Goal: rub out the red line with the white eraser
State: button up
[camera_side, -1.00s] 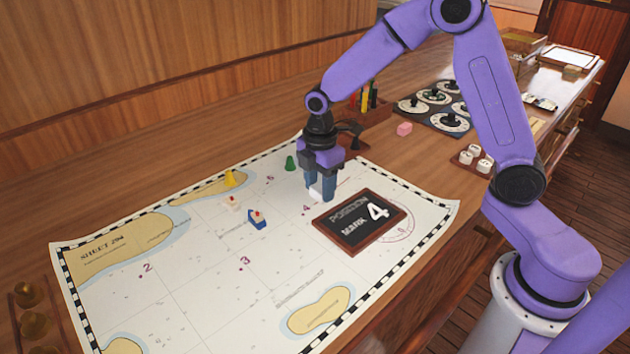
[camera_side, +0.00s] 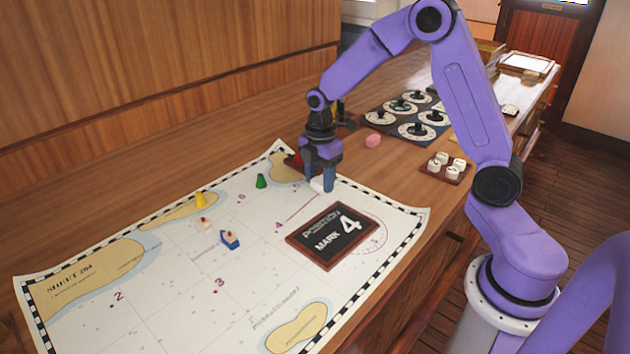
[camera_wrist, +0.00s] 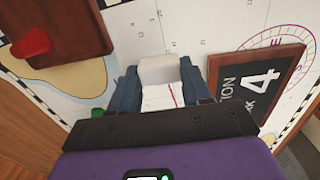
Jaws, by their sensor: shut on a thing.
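My gripper (camera_side: 320,184) is shut on the white eraser (camera_side: 317,185), low over the chart (camera_side: 180,270). The eraser also shows between the fingers in the wrist view (camera_wrist: 159,70). It looks at or very near the paper; contact is hard to tell. The thin red line (camera_side: 301,207) runs on the chart from near the mark 4 up toward the eraser. A short red piece shows between my fingers in the wrist view (camera_wrist: 172,95). My fingers and the eraser hide part of that area.
A framed slate (camera_side: 325,255) reading "Position Mark 4" lies close to the eraser. Blue (camera_side: 229,240), yellow (camera_side: 200,200) and green (camera_side: 261,181) pieces stand on the chart. The chart's left front is mostly clear.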

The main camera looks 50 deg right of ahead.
aim_at(305, 206)
jog(key=a, duration=0.4)
jog(key=s+a, duration=0.1)
jog(key=a, duration=0.7)
jog(key=shift+s+a, duration=0.15)
jog(key=shift+a, duration=0.2)
jog(key=shift+f, duration=0.45)
dwell(2.5)
jog(key=shift+d, duration=0.1)
dwell(0.4)
jog(key=shift+d, duration=1.05)
jog(key=shift+w+d, duration=0.2)
jog(key=shift+d, duration=0.9)
jog(key=shift+d, duration=0.1)
jog(key=shift+w+d, duration=0.15)
jog(key=shift+d, duration=0.9)
